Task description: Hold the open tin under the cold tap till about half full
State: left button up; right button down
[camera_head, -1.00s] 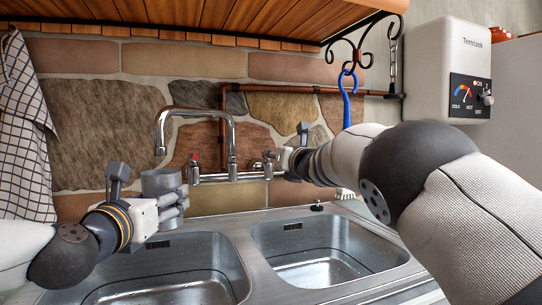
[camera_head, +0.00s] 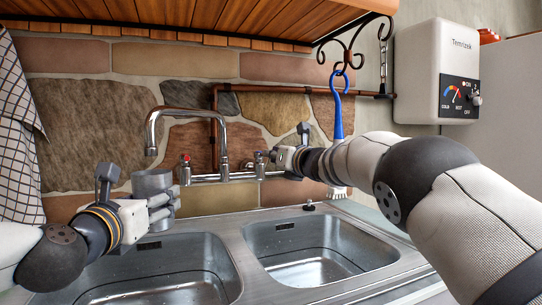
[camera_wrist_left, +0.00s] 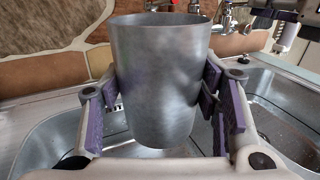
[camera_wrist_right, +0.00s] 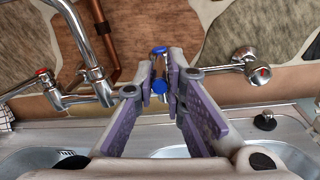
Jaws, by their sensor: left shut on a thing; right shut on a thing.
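The grey metal tin (camera_head: 153,184) is upright with its open top up. My left gripper (camera_head: 168,205) is shut around its side. It fills the middle of the left wrist view (camera_wrist_left: 158,85); its inside is hidden. In the head view the tin is just below the mouth of the chrome spout (camera_head: 151,150), over the back of the left basin. I see no water falling from the spout. My right gripper (camera_head: 276,158) is shut on the blue-marked cold tap (camera_wrist_right: 159,84), right of the spout. The red-marked hot tap (camera_head: 186,158) stands left of the spout, untouched.
The steel sink has a left basin (camera_head: 160,275) and a right basin (camera_head: 320,250). A blue-handled brush (camera_head: 338,110) hangs from a hook at the right. A white water heater (camera_head: 435,75) is on the wall. A checked cloth (camera_head: 22,140) hangs far left.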

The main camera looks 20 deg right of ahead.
jog(key=shift+w+d+r+n+y, duration=0.15)
jog(key=shift+d+n+y, duration=0.5)
jog(key=shift+y, duration=0.45)
jog(key=shift+a, duration=0.1)
jog(key=c, duration=1.7)
grip_release()
jog(key=shift+o, duration=0.2)
jog(key=v, duration=1.2)
jog(key=shift+r, duration=0.2)
